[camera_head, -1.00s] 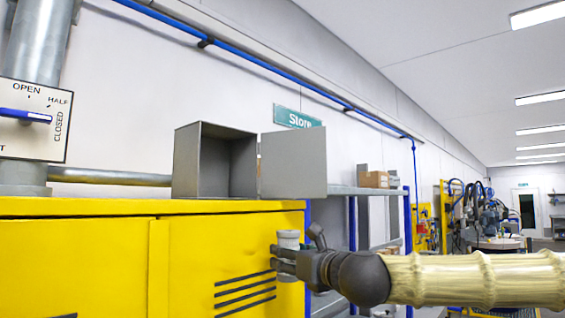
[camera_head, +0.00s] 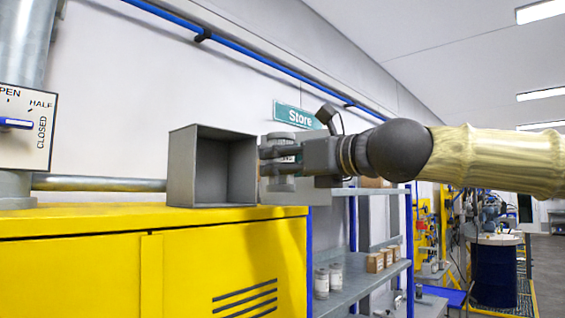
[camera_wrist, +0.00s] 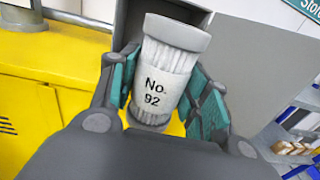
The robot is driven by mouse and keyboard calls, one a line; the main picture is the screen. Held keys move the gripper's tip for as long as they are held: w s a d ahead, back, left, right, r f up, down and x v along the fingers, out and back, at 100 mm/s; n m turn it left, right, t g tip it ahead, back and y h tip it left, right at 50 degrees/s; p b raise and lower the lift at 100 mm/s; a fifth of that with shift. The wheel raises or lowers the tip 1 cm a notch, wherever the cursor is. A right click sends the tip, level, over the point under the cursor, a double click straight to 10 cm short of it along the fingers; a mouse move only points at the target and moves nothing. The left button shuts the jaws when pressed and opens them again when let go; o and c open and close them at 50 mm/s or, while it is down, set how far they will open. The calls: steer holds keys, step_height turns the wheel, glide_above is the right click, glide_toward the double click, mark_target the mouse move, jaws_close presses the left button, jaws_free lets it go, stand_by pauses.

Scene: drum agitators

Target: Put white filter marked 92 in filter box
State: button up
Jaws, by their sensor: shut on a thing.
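The white filter (camera_wrist: 160,75) is a pleated cylinder with grey ends, marked "No. 92" in the wrist view. My gripper (camera_wrist: 165,92) is shut around its middle and holds it upright, slightly tilted in that view. In the head view the filter (camera_head: 281,184) is partly hidden by my gripper (camera_head: 268,152). The grey filter box (camera_head: 182,170) stands on the yellow cabinet with its front open. It looks empty where I can see in. My gripper and the filter are just right of its opening, in front of its open door (camera_head: 299,196).
The yellow cabinet (camera_head: 80,255) fills the lower left. A grey pipe (camera_head: 100,184) and a valve plate (camera_head: 22,130) are left of the box. Blue-framed shelves (camera_head: 350,288) with jars and cartons stand to the right. Air in front of the box is clear.

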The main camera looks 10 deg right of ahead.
steer(key=shift+x, duration=1)
steer(key=shift+a+f+x, duration=0.1)
steer(key=shift+f+x, duration=0.15)
steer(key=shift+x, duration=1.25)
steer(key=shift+a+f+x, duration=0.1)
steer(key=shift+f+x, duration=0.2)
steer(key=shift+x, duration=1.15)
steer(key=shift+a+f+x, duration=0.1)
steer(key=shift+f+x, duration=0.15)
steer(key=shift+x, duration=2.35)
steer(key=shift+w+a+f, duration=0.15)
steer(key=shift+a+f, duration=0.05)
steer(key=shift+a, duration=0.05)
steer(key=shift+b+x, duration=1.25)
steer(key=shift+b, duration=0.1)
steer(key=shift+w+a+b, duration=0.15)
steer(key=shift+b, duration=0.4)
steer(key=shift+w+a+b, duration=0.1)
steer(key=shift+w+b, duration=0.2)
steer(key=shift+b, duration=0.7)
steer(key=b+x, duration=0.1)
steer(key=b, duration=0.3)
steer(key=shift+w+a, duration=0.15)
steer(key=shift+a, duration=0.1)
